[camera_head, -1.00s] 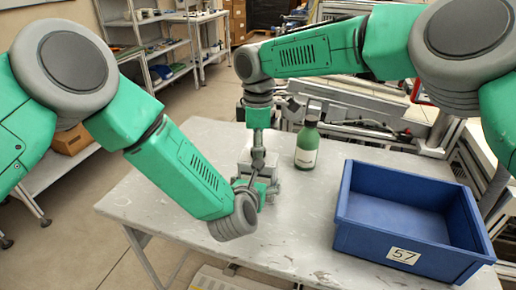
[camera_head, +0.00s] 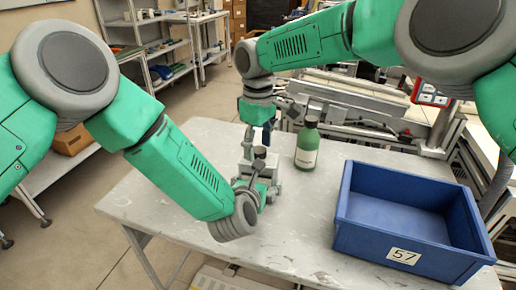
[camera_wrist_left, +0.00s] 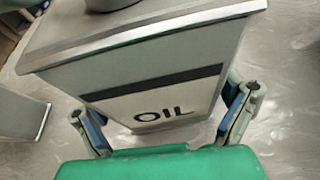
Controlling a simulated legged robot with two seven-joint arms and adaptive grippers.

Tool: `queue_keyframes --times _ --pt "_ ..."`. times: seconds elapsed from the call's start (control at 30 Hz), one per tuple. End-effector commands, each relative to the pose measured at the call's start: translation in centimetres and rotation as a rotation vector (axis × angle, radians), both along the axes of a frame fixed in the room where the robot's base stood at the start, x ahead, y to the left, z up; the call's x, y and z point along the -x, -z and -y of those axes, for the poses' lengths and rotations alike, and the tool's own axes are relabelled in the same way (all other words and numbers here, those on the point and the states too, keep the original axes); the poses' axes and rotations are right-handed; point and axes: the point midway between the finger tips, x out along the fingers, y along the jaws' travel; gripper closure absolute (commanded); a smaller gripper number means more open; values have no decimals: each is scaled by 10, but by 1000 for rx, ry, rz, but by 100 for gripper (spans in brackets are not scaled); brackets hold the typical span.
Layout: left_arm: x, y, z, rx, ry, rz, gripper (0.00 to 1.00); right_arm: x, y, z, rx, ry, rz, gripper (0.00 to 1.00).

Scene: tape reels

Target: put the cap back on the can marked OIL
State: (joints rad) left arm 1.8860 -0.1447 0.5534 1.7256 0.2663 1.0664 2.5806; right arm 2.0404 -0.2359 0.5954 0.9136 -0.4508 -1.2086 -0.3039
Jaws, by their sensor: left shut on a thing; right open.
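The grey can (camera_wrist_left: 160,85) has a black stripe and the marking OIL in the left wrist view. My left gripper (camera_wrist_left: 165,122) is shut on it, with one finger at each side. In the head view the can (camera_head: 266,170) is partly hidden by my left gripper (camera_head: 258,187). A dark round cap (camera_head: 259,152) stands at the can's top. Its lower edge shows at the can top in the left wrist view (camera_wrist_left: 110,4). I cannot tell how firmly it sits. My right gripper (camera_head: 258,138) is open, pointing down just above the cap.
A second grey can (camera_wrist_left: 20,117) stands beside the OIL can. A green bottle (camera_head: 307,148) with a pale label stands behind to the right. A blue bin (camera_head: 400,248) marked 57 fills the table's right side. The table's left part (camera_head: 150,200) is clear.

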Motion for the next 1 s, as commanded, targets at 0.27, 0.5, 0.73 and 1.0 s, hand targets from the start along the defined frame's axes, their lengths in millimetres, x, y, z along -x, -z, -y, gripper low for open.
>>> queue_keyframes --times 0.27,0.5,0.73,1.0 --pt "-1 -1 0 1 -1 2 92 -1 -34 0 1 -2 2 47" --pt "-1 -1 0 1 -1 2 92 0 -35 0 1 -2 -1 49" --pt "-1 -1 0 1 -1 2 92 0 -52 -1 -8 -144 -5 49" --pt "-1 -1 0 1 -1 3 92 -1 -70 1 -7 -294 -2 49"
